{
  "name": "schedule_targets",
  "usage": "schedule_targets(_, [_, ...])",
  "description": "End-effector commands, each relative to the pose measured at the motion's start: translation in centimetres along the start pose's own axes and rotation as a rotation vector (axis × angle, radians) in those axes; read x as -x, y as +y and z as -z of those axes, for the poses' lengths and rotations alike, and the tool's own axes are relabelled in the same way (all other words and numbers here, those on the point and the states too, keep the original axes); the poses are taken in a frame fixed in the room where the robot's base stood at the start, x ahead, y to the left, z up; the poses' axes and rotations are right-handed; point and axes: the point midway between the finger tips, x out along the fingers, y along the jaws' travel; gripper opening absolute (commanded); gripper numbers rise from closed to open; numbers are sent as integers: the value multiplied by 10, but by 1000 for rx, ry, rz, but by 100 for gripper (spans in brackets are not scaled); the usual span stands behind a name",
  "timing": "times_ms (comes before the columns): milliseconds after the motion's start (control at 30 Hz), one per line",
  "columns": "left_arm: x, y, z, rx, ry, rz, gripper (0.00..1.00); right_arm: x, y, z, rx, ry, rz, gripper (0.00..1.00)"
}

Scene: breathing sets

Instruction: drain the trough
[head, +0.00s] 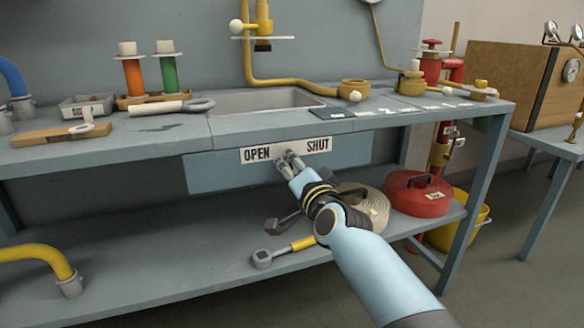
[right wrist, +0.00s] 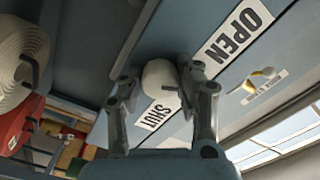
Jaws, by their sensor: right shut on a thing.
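The trough (head: 262,101) is a grey basin sunk into the bench top. Whether it holds water I cannot tell. On the bench's front panel below it is a white label strip (head: 270,153) reading OPEN at left and SHUT at right. My right gripper (head: 287,157) is at this strip, between the two words. In the right wrist view my right gripper (right wrist: 160,80) is shut on a white round knob (right wrist: 158,72), one finger on each side. The knob's stem is hidden, and in the head view the fingers cover the knob. My left gripper is not in view.
A yellow pipe (head: 249,55) with a valve runs above the trough. Orange (head: 133,77) and green (head: 168,74) cylinders stand at the back left.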

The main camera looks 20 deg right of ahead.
Motion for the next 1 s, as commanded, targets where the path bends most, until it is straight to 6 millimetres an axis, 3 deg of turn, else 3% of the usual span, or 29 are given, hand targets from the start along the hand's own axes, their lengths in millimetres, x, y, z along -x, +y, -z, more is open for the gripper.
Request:
schedule_targets(33, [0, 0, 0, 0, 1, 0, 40, 0, 0, 0, 1, 0, 0, 33])
schedule_targets(233, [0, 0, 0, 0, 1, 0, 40, 0, 0, 0, 1, 0, 0, 57])
schedule_targets(567, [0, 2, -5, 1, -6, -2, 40, 6, 1, -1, 1, -1, -1, 57])
schedule_targets(667, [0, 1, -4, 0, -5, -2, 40, 21, 1, -1, 0, 0, -2, 57])
schedule_targets(1000, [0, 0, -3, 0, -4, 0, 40, 95, 1, 0, 0, 0, -2, 57])
